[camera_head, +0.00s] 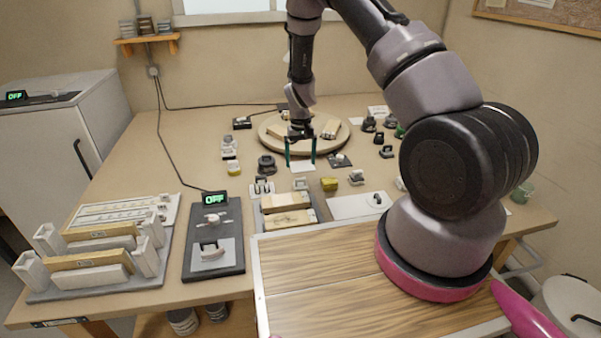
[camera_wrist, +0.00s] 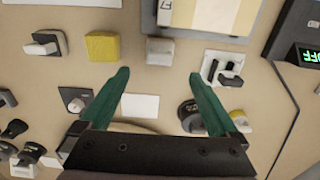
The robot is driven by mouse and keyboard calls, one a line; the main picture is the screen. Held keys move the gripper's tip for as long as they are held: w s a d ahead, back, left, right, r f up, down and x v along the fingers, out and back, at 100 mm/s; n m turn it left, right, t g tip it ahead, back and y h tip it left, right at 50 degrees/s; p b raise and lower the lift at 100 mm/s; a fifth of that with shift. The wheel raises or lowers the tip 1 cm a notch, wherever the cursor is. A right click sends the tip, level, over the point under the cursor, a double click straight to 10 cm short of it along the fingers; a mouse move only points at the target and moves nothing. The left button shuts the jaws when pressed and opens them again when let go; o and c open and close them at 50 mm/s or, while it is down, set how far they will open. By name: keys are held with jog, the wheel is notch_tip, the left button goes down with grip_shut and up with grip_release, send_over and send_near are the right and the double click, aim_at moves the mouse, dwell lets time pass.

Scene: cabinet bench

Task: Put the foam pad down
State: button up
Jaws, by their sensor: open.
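A yellow block (camera_head: 329,184) that looks like the foam pad rests on the bench, just right of a small grey block. It also shows in the wrist view (camera_wrist: 102,46), beyond the fingertips and to the left. My gripper (camera_head: 300,160) is open over the middle of the bench, its green fingers pointing down and apart. In the wrist view my gripper (camera_wrist: 158,73) has nothing between its fingers. A flat white card (camera_wrist: 138,105) lies on the bench below the gripper; the head view shows this card (camera_head: 302,167) too.
A round wooden turntable (camera_head: 270,143) stands behind the gripper. Knobs and switches crowd both sides. A tray with wooden blocks (camera_head: 287,219) and a dark panel with a green OFF display (camera_head: 213,260) are nearer. Another yellow-based item (camera_head: 233,168) sits at left.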

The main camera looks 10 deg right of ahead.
jog(key=s+d+r+m+t+y, duration=0.15)
jog(key=s+r, duration=0.25)
jog(key=r, duration=1.2)
jog(key=s+d+r+m+t+y, duration=0.1)
jog(key=s+r+t, duration=0.15)
jog(key=r, duration=1.35)
jog(key=s+d+r+m+t, duration=0.1)
jog(key=s+r, duration=0.6)
jog(key=s, duration=0.4)
jog(key=s+d+r+t, duration=0.2)
jog(key=s+r, duration=0.5)
jog(key=s, duration=0.5)
jog(key=shift+s+d+r+m, duration=0.15)
jog(key=shift+s+r+m, duration=0.1)
jog(key=shift+s+m, duration=0.1)
jog(key=shift+w+h, duration=0.1)
jog(key=shift+h, duration=0.15)
jog(key=shift+c, duration=0.3)
